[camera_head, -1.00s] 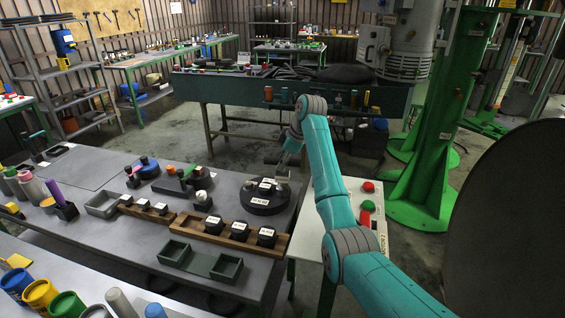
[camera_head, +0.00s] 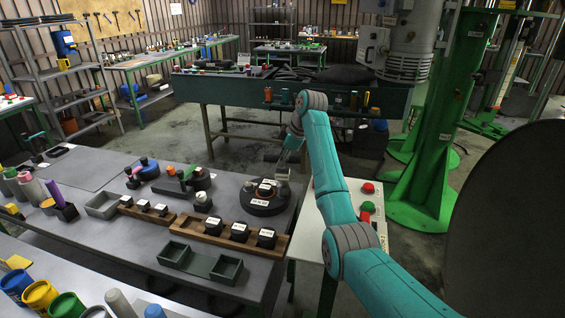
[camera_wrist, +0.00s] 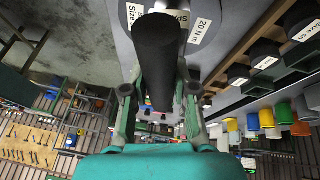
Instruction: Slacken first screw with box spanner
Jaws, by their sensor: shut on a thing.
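My gripper (camera_wrist: 158,90) is shut on a dark cylindrical tool, taken to be the box spanner (camera_wrist: 158,45), which stands out beyond the fingers in the wrist view. In the head view my gripper (camera_head: 284,168) is at the right end of the grey bench, at the back right edge of a round black base (camera_head: 262,207). This base has white labels and a reddish-brown patch at its middle. In the wrist view the grey round surface behind the tool carries labels, one reading "20 N m". No screw can be made out, and the tool's far end is unclear.
A wooden rack (camera_head: 217,236) with black labelled blocks lies in front of the base. Green trays (camera_head: 226,268) stand nearer. A small table with red and green buttons (camera_head: 365,206) stands right of the bench. A green column (camera_head: 440,130) rises behind.

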